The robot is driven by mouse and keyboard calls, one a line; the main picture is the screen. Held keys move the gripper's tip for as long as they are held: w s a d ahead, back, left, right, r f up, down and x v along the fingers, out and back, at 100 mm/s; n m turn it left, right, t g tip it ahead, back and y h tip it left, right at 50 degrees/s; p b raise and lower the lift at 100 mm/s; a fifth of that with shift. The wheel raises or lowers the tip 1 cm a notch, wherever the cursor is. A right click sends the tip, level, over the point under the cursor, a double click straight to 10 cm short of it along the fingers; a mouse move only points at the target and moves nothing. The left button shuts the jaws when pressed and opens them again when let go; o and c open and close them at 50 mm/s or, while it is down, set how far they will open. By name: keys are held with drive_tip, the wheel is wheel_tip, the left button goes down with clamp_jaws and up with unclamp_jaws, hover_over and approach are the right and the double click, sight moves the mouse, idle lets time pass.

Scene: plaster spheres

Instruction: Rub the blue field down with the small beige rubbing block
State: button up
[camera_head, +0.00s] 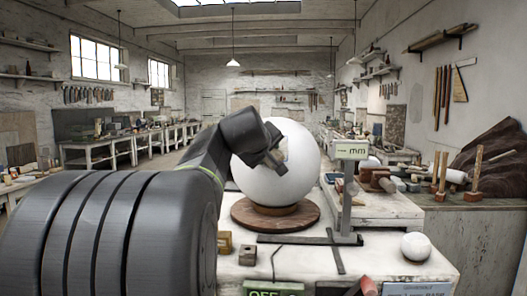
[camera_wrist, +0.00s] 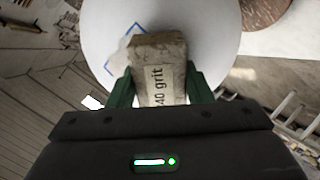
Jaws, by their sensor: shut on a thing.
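A large white plaster sphere (camera_head: 262,178) rests on a round wooden base (camera_head: 243,214) on the bench; it also fills the top of the wrist view (camera_wrist: 205,40). The beige rubbing block (camera_wrist: 158,72), printed with "40 grit" as far as it shows, is between the green fingers of my gripper (camera_wrist: 160,88). In the head view my gripper (camera_head: 275,158) is in front of the sphere's upper middle. Blue edge lines of the blue field (camera_wrist: 112,66) show left of the block, which hides part of it. I cannot tell whether block and sphere touch.
A gauge stand marked "mm" (camera_head: 350,190) stands close to the right of the sphere. Small blocks (camera_head: 247,255) lie at the bench's front left. A small white ball (camera_head: 416,246) sits at the front right. Tools and blocks crowd the surface behind it.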

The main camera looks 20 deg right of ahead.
drive_tip(key=shift+s+d+f, duration=0.45)
drive_tip(key=shift+s+f, duration=0.05)
drive_tip(key=shift+f, duration=0.05)
drive_tip(key=shift+w+a+r+p, duration=0.6)
drive_tip(key=shift+w+a+r, duration=0.55)
drive_tip(key=shift+w+r, duration=0.25)
drive_tip(key=shift+s, duration=0.15)
drive_tip(key=shift+s+d+f+b, duration=0.15)
drive_tip(key=shift+s+f+b, duration=0.05)
drive_tip(key=shift+s, duration=0.4)
drive_tip(key=shift+s+d+f+b, duration=0.1)
drive_tip(key=shift+s+f+b, duration=0.1)
drive_tip(key=shift+s, duration=0.4)
drive_tip(key=shift+v, duration=1.25)
